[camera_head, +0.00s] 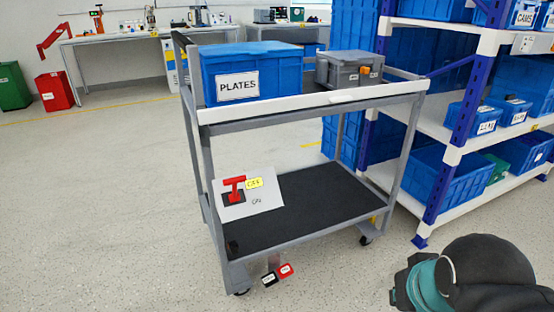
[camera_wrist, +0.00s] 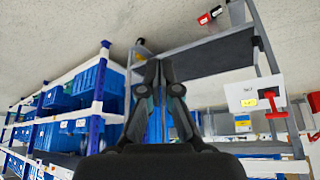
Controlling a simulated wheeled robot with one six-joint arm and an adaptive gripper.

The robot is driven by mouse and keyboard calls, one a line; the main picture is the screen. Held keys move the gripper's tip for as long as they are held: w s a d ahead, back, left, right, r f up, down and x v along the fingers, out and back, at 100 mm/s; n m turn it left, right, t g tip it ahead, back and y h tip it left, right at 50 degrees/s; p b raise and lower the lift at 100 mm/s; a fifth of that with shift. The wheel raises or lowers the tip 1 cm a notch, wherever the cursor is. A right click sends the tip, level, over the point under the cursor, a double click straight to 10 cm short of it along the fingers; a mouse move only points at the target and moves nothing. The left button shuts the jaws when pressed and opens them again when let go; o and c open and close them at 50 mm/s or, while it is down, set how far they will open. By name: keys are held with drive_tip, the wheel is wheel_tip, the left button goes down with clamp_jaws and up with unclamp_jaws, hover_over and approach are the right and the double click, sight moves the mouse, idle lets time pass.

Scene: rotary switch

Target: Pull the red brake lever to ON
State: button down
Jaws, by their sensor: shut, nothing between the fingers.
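The red brake lever (camera_head: 235,188) is a T-shaped handle on a dark base, mounted on a white panel (camera_head: 262,200) on the cart's lower shelf. A yellow label (camera_head: 254,183) sits right of the lever; its text is too small to read surely. In the wrist view, which is upside down, the lever (camera_wrist: 273,103) shows at the right on its panel (camera_wrist: 241,92). My gripper (camera_wrist: 161,66) points forward with its fingers together and empty, well apart from the lever. In the head view only part of my arm shows at lower right; the gripper is out of sight there.
The grey cart (camera_head: 207,165) carries a blue PLATES box (camera_head: 280,75) and a grey box (camera_head: 345,72) on top. Its posts and upper shelf frame the lever. Shelving with blue bins (camera_head: 440,180) stands at the right. The floor (camera_head: 100,210) left of the cart is clear.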

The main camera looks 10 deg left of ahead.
drive_tip(key=shift+d, duration=0.15)
drive_tip(key=shift+w+r, duration=0.1)
drive_tip(key=w+a+r+n+y+p, duration=0.1)
drive_tip(key=w+a+r+n, duration=0.1)
drive_tip(key=w+a+r, duration=0.5)
drive_tip(key=w+a+r+n, duration=0.1)
drive_tip(key=w+a+r, duration=0.4)
drive_tip(key=w, duration=0.5)
drive_tip(key=w+a+r+n, duration=0.1)
drive_tip(key=w+a, duration=0.2)
drive_tip(key=a, duration=0.4)
drive_tip(key=w+a+r+n+y, duration=0.1)
drive_tip(key=w+a, duration=0.3)
drive_tip(key=a, duration=0.4)
drive_tip(key=w+a+r+n+g+p, duration=0.1)
drive_tip(key=w+a, duration=0.3)
drive_tip(key=a, duration=0.3)
drive_tip(key=shift+a+y, duration=0.3)
drive_tip(key=shift+y, duration=0.1)
